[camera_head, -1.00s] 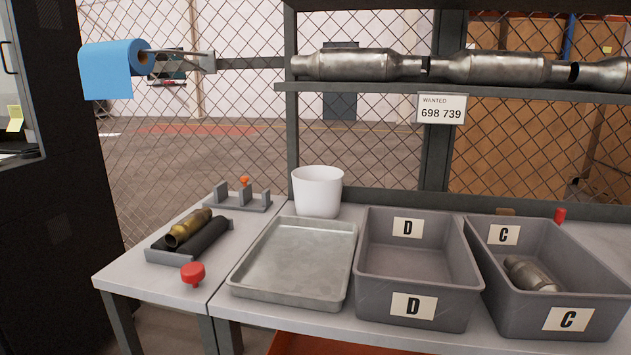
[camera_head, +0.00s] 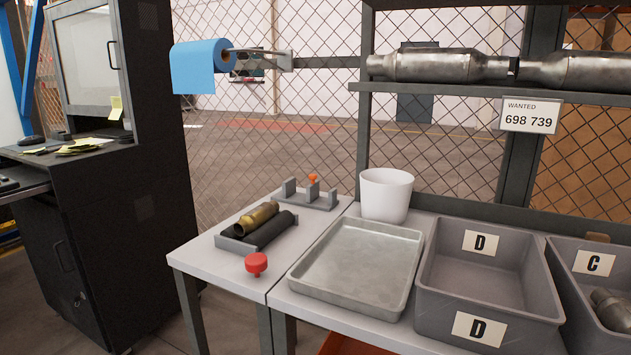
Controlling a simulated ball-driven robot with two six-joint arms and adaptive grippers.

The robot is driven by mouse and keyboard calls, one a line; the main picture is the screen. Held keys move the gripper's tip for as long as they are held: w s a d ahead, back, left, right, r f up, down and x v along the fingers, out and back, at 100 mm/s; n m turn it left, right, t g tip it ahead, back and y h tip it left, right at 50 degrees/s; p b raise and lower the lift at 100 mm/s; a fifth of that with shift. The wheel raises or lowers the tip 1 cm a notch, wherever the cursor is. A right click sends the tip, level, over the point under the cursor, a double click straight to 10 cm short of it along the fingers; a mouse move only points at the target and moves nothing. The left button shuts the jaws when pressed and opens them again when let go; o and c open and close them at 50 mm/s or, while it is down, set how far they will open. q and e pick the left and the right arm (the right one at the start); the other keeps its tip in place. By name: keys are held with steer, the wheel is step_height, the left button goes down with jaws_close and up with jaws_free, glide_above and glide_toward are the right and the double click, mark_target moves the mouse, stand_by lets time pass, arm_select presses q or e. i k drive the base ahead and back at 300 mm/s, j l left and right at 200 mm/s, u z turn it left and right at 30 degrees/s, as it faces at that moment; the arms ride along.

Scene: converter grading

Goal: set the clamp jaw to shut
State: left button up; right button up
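A grey clamp-like fixture (camera_head: 307,198) with upright plates and a small orange knob (camera_head: 313,178) stands at the back of the small left table. Gaps show between its plates; I cannot tell for certain which plate is the jaw. In front of it a grey cradle with dark rollers (camera_head: 268,232) holds a brass-coloured cylindrical part (camera_head: 257,218), lying tilted along the rollers. A red mushroom-shaped knob (camera_head: 256,263) stands at the table's front. Neither of my grippers is in view.
A metal tray (camera_head: 358,268), a white tub (camera_head: 386,195), a grey bin marked D (camera_head: 487,270) and a bin marked C (camera_head: 590,285) holding a metal part stand to the right. Converters (camera_head: 437,65) lie on the shelf above. A dark cabinet (camera_head: 125,200) stands left.

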mark_target(313, 189)
steer(key=i+j, duration=0.15)
steer(key=j, duration=0.2)
steer(key=i+j, duration=0.2)
steer(key=j, duration=0.15)
steer(key=i+j+z, duration=0.1)
steer(key=j, duration=0.25)
steer(key=i+j, duration=0.2)
steer(key=j, duration=0.15)
steer(key=i+j, duration=0.15)
steer(key=j, duration=0.25)
steer(key=z, duration=0.05)
